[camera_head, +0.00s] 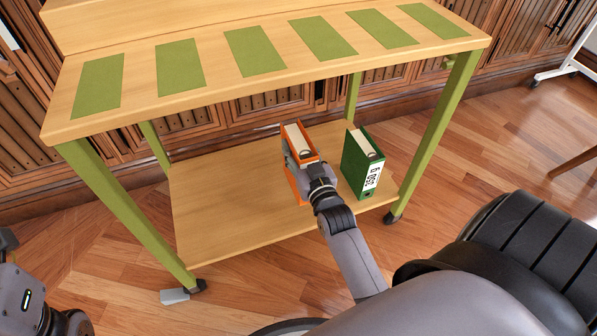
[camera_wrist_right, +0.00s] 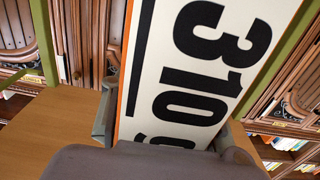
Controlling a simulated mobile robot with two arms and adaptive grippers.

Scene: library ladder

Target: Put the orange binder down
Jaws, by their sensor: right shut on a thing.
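The orange binder (camera_head: 299,139) is upright over the lower shelf (camera_head: 225,215) of a wooden cart with green legs. My right gripper (camera_head: 308,168) is shut on its near, spine side. In the right wrist view the binder's white label (camera_wrist_right: 195,70) with black digits fills the middle, between my two fingers (camera_wrist_right: 168,135). My gripper and wrist hide part of the binder's lower front. I cannot tell whether its bottom touches the shelf. Of my left arm only a part shows at the lower left; its gripper is not visible.
A green binder (camera_head: 362,164) stands upright on the lower shelf, just right of the orange one. The shelf's left half is clear. The upper shelf (camera_head: 210,92) above bears several empty green mats. Green legs (camera_head: 125,215) bound the cart's sides.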

